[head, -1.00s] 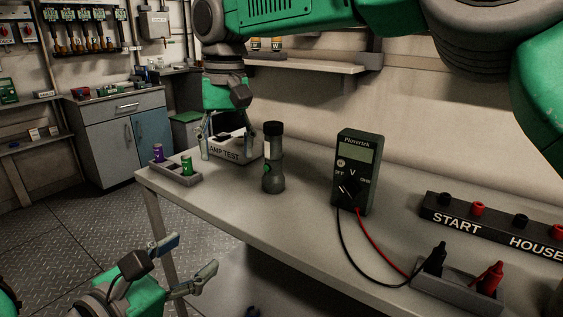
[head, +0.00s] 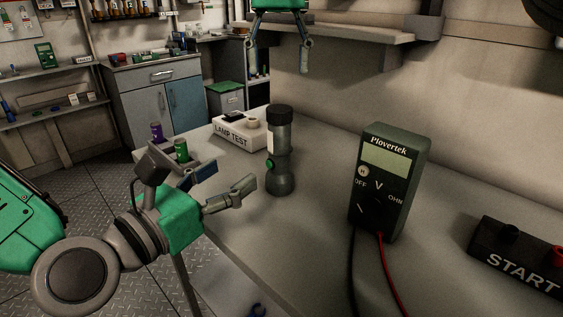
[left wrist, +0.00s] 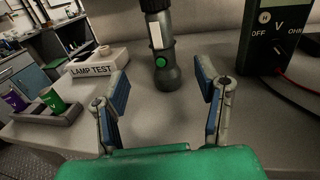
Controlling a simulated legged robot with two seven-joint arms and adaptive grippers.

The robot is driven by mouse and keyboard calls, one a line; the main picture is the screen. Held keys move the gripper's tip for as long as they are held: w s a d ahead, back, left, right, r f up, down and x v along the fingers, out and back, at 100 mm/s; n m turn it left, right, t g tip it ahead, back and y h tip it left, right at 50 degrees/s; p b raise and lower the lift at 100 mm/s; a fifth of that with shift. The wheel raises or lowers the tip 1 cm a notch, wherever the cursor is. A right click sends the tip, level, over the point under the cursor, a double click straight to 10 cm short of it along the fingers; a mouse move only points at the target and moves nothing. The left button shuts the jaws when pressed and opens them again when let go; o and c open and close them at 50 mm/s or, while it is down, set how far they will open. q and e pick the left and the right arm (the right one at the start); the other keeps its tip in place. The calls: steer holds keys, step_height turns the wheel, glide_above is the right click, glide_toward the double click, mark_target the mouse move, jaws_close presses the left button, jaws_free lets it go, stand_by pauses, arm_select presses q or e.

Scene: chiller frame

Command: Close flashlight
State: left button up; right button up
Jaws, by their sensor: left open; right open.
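The flashlight (head: 279,165) stands upright on the grey bench in the head view, with a black top end, a pale label and a green button on its lower body. It also shows in the left wrist view (left wrist: 163,60), its top cut off by the frame. My left gripper (head: 227,180) is open and empty, just left of the flashlight in the head view. In the wrist view its fingers (left wrist: 162,84) spread either side of the flashlight's line, short of it. My right gripper (head: 278,68) is open and empty, hanging above and behind the flashlight, pointing down.
A Plovertek meter (head: 382,183) with leads stands right of the flashlight. The lamp test box (head: 238,132) is behind it to the left. A small grey holder (left wrist: 52,113) with purple and green cylinders is at the left bench edge. A START block (head: 518,262) is far right.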

mark_target(273, 146)
arm_select(q)
steer(key=x, duration=1.3)
steer(key=shift+w+d, duration=0.15)
steer(key=shift+w, duration=0.2)
jaws_close()
